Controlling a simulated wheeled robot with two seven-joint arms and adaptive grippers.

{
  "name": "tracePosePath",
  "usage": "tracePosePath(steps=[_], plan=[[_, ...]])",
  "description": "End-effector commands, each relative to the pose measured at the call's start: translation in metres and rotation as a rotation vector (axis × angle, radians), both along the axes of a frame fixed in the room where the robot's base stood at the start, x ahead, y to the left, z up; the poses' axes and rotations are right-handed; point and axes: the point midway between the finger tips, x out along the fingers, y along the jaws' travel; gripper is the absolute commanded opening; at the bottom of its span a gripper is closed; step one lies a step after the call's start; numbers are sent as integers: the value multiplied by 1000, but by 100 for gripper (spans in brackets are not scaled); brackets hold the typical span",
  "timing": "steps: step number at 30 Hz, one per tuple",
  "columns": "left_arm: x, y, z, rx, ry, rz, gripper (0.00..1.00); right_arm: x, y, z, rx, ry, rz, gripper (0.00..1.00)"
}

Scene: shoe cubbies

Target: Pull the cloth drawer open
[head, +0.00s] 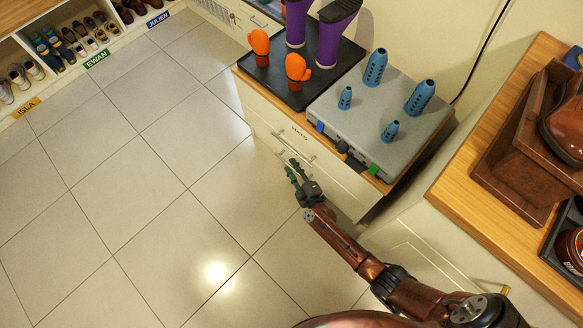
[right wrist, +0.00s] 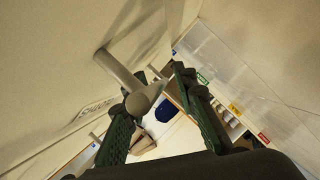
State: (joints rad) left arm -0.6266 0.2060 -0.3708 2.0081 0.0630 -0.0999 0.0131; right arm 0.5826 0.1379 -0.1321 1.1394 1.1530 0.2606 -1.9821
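The cloth drawer (head: 325,152) is a cream front with a small dark label, too blurred to read surely, under the wooden top of the middle cabinet. It looks closed. Its grey bar handle (head: 306,158) shows beside my right gripper (head: 292,168), which is low in front of the cabinet. In the right wrist view, the handle (right wrist: 122,72) reaches into the space around the green fingertips and covers part of one. The right fingers (right wrist: 160,92) are spread apart; I cannot tell if they touch the handle. My left gripper is out of view.
On the cabinet stand a black tray (head: 318,85) with purple boots and orange objects, and a grey case (head: 345,125) with several blue pieces. A wooden counter (head: 455,185) is at the right. Shoe cubbies (head: 62,35) line the upper left. The tiled floor (head: 130,220) is clear.

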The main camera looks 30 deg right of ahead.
Motion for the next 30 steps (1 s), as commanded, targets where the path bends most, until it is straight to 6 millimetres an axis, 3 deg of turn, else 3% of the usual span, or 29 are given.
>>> tracePosePath(steps=[2,13,30], plan=[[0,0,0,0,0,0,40,0,0,0,0,0,0,26],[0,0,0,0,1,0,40,0,0,0,0,-1,1,0],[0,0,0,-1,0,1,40,0,0,0,0,1,1,0]])
